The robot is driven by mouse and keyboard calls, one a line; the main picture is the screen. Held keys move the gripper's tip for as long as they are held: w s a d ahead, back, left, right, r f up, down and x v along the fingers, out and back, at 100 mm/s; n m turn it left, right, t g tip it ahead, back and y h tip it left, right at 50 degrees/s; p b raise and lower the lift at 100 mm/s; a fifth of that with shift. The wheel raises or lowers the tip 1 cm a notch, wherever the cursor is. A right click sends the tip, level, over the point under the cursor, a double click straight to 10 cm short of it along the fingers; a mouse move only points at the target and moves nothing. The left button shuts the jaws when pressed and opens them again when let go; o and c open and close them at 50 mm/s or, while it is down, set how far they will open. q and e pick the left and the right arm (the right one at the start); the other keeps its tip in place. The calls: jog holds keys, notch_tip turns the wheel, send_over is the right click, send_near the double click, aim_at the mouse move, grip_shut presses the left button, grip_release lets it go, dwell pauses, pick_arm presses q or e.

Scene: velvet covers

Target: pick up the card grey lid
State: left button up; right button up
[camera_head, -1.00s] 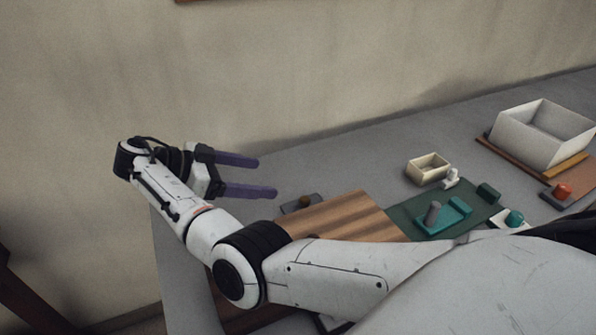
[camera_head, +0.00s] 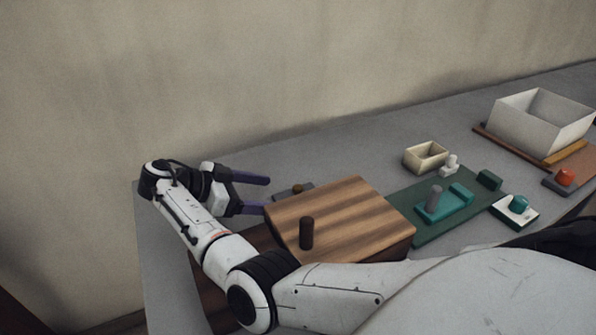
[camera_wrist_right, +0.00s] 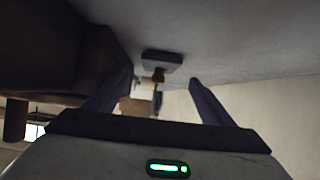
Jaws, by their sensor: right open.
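The grey lid (camera_head: 287,194) is a small flat dark slab with a brown knob. It lies on the table beside the far left side of the wooden box, partly hidden by that box. In the right wrist view the lid (camera_wrist_right: 162,59) shows ahead of the fingers, its brown knob between them in the picture. My right gripper (camera_head: 266,195) is open and empty, with purple fingers pointing at the lid from the left. The fingertips look close to the lid but apart from it; in the wrist view the open fingers (camera_wrist_right: 160,78) frame the knob. My left gripper is not in view.
A striped wooden box (camera_head: 345,205) with a dark peg stands close beside the gripper. A green mat (camera_head: 440,230) with teal pieces, a cream box (camera_head: 412,160), a white bin (camera_head: 530,140) and orange-knobbed lid (camera_head: 553,183) are to the right. The back table strip is clear.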

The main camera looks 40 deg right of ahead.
aim_at(288, 195)
jog(key=p+x, duration=0.1)
jog(key=x, duration=0.5)
jog(key=shift+s+d+r+p, duration=0.1)
jog(key=shift+r+p, duration=0.1)
jog(key=shift+p, duration=0.1)
jog(key=shift+s+d+f, duration=0.1)
jog(key=shift+d+f, duration=0.3)
jog(key=shift+d, duration=0.05)
jog(key=c, duration=1.2)
